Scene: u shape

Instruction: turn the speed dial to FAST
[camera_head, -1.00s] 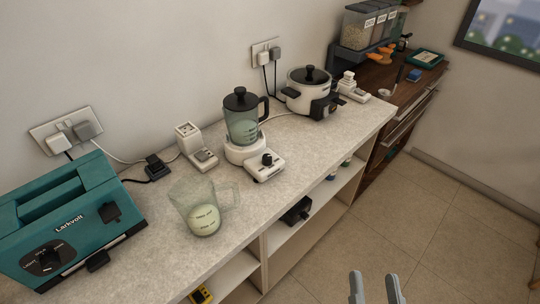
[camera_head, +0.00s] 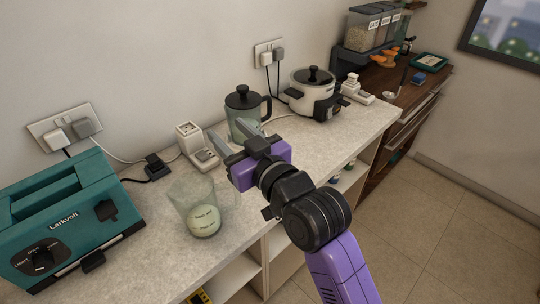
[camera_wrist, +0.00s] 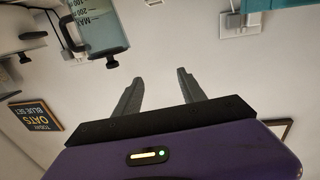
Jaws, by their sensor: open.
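A blender stands on the counter in the head view; its jug (camera_head: 243,106) has a black lid and handle. In the head view my purple-mounted gripper (camera_head: 229,130) covers the blender's base and the black dial on its front. I cannot see that dial or its pointer now. The gripper's two grey fingers are spread and empty, pointing toward the wall and overlapping the jug's lower part in the picture. In the wrist view the jug (camera_wrist: 93,22) is at upper left, beyond my fingers (camera_wrist: 160,76); no dial shows clearly.
A measuring jug (camera_head: 203,208) with pale contents stands front left of my gripper. A teal toaster (camera_head: 62,222) is far left. Shelves lie below the counter edge.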

